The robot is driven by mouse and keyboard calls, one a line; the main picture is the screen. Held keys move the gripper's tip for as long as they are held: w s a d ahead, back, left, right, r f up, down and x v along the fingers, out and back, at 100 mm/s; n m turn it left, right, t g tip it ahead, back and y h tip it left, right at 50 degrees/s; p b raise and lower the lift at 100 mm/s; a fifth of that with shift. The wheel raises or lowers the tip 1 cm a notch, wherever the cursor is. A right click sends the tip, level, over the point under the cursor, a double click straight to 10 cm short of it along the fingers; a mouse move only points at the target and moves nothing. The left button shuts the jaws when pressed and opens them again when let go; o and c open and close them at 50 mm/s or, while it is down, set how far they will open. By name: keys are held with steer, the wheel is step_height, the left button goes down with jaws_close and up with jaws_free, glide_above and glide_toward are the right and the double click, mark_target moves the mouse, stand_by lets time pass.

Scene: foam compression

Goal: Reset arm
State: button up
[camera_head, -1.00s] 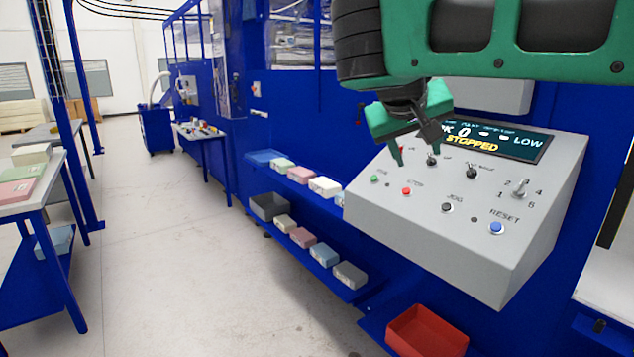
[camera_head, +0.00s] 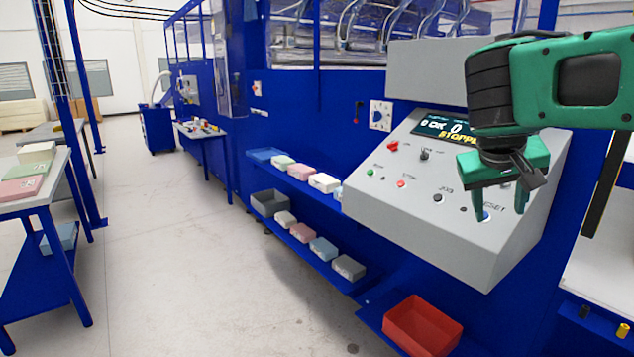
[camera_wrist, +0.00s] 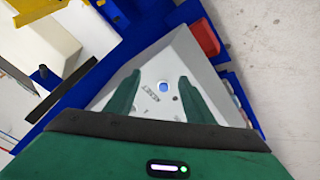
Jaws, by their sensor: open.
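My green gripper (camera_head: 500,215) is open and empty, in front of the right part of the grey control panel (camera_head: 415,225). Its fingers point down near the blue RESET button (camera_head: 485,215), which they partly hide in the head view. Whether a finger touches the panel cannot be told. The display (camera_head: 440,127) is partly hidden by my arm and shows part of the word STOPPED.
A red bin (camera_head: 422,325) sits below the panel. Shelves to the left hold several foam blocks (camera_head: 325,183) and a dark grey bin (camera_head: 268,203). A table (camera_head: 60,190) with blocks stands at far left. The floor (camera_head: 190,270) between is clear.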

steer(key=s+d+f+m+g+y, duration=0.2)
steer(key=s+d+f+g, duration=0.1)
steer(key=s+d+f, duration=0.65)
steer(key=s+a+f+m+g+y, duration=0.1)
steer(key=s+f, duration=0.3)
steer(key=s, duration=0.4)
steer(key=s+a+f+m+y, duration=0.1)
steer(key=s+f, duration=0.3)
steer(key=s, duration=0.4)
steer(key=shift+s+a+f+g+y, duration=0.15)
steer(key=shift+a+f+g+y, duration=0.2)
steer(key=shift+a+y, duration=0.3)
steer(key=shift+r, duration=0.1)
